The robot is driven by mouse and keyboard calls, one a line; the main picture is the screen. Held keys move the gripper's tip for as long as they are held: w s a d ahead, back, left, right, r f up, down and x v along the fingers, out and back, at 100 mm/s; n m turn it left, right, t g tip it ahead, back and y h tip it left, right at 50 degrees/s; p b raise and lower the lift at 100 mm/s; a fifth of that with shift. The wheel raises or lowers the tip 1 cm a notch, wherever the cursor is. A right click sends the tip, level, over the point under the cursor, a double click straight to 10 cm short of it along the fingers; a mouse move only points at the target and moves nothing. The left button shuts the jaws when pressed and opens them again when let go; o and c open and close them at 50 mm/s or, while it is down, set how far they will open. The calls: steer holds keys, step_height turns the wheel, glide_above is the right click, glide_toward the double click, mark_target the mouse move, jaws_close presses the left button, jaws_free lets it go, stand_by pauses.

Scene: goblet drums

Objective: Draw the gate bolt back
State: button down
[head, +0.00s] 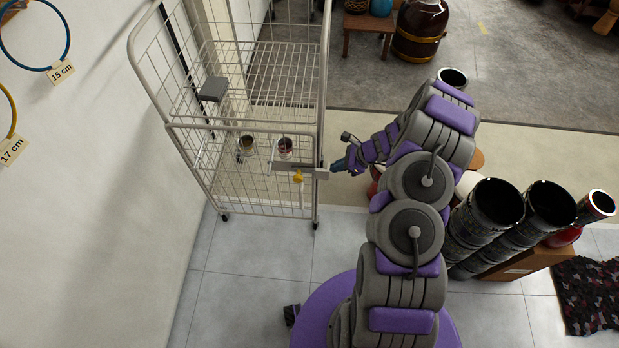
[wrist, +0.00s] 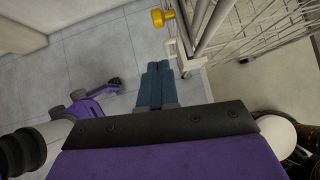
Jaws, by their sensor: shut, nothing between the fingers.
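The wire cage trolley (head: 172,128) has a grey bolt plate (head: 315,171) across the right part of its front gate. A yellow knob (head: 298,177) sits at the plate's lower edge, above a short pale upright rod. The yellow knob (wrist: 158,18) also shows at the top of the wrist view, beside a pale latch part (wrist: 183,62) on the cage post. My gripper (head: 336,165) is just right of the plate's right end. In the wrist view its blue fingers (wrist: 157,82) are together and empty, below the knob and left of the latch part. Contact with the bolt cannot be told.
Two small drums (head: 285,147) show through the cage's wire. Large dark goblet drums (head: 487,214) lie on a wooden stand right of my arm. A white wall (head: 90,150) runs along the left. Tiled floor (head: 255,255) is clear in front of the cage.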

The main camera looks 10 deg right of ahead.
steer(key=shift+d+f, duration=0.1)
steer(key=shift+d, duration=0.05)
steer(key=shift+f, duration=0.1)
steer(key=b+x, duration=0.2)
steer(key=x, duration=0.8)
steer(key=shift+s, duration=0.1)
steer(key=a, duration=0.1)
steer(key=w+a+f, duration=0.1)
steer(key=a+b, duration=0.1)
steer(key=shift+w+a+f, duration=0.3)
steer(key=shift+w, duration=0.1)
